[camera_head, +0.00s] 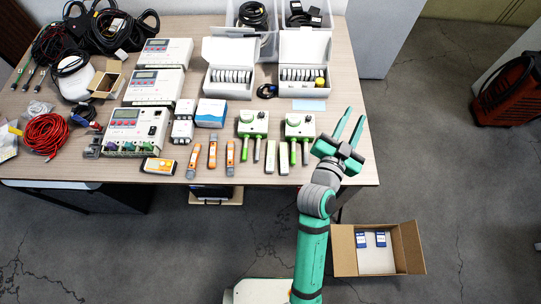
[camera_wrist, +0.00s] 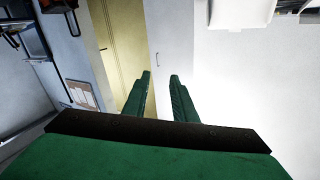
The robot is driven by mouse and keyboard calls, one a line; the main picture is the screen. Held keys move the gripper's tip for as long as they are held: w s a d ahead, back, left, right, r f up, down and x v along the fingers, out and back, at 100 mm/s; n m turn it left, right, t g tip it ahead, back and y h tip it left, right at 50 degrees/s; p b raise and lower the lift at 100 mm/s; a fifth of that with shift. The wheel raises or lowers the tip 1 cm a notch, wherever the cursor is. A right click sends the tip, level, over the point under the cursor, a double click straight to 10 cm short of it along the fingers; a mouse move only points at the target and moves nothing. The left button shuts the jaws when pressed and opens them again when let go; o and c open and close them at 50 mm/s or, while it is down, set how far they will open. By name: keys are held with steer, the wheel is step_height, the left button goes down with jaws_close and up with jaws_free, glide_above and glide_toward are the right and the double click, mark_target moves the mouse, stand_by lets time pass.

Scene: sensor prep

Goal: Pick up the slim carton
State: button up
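Two small pale upright blocks, one on the left (camera_head: 270,160) and one on the right (camera_head: 283,158), lie side by side near the table's front edge. A blue-and-white box (camera_head: 211,113) lies farther back, left of the middle. I cannot tell which of these is the slim carton. My gripper (camera_head: 354,114) is raised over the table's right edge, to the right of these things, with its fingers apart and nothing between them. In the wrist view my gripper (camera_wrist: 160,78) also shows a gap between its fingers, and no carton is in sight there.
The table (camera_head: 220,30) also holds grey meters (camera_head: 155,84), orange-and-grey handheld devices (camera_head: 212,151), green-and-white sensor units (camera_head: 299,124), open white cases (camera_head: 230,51) and cables (camera_head: 47,134). An open cardboard box (camera_head: 344,249) stands on the floor at the right.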

steer(key=w+d+r+m+g+h, duration=0.45)
steer(key=d+r+m, duration=0.2)
steer(key=m, duration=0.45)
steer(key=m+g+y, duration=1.1)
steer(key=m+y, duration=0.2)
steer(key=m, duration=0.4)
glide_above(271, 155)
step_height(271, 155, down, 15)
step_height(271, 155, down, 5)
steer(key=shift+w+a+f, duration=0.1)
steer(key=shift+w+a, duration=0.05)
steer(key=shift+f, duration=0.5)
step_height(271, 155, down, 3)
steer(key=shift+f, duration=0.6)
steer(key=shift+s, duration=0.2)
jaws_close()
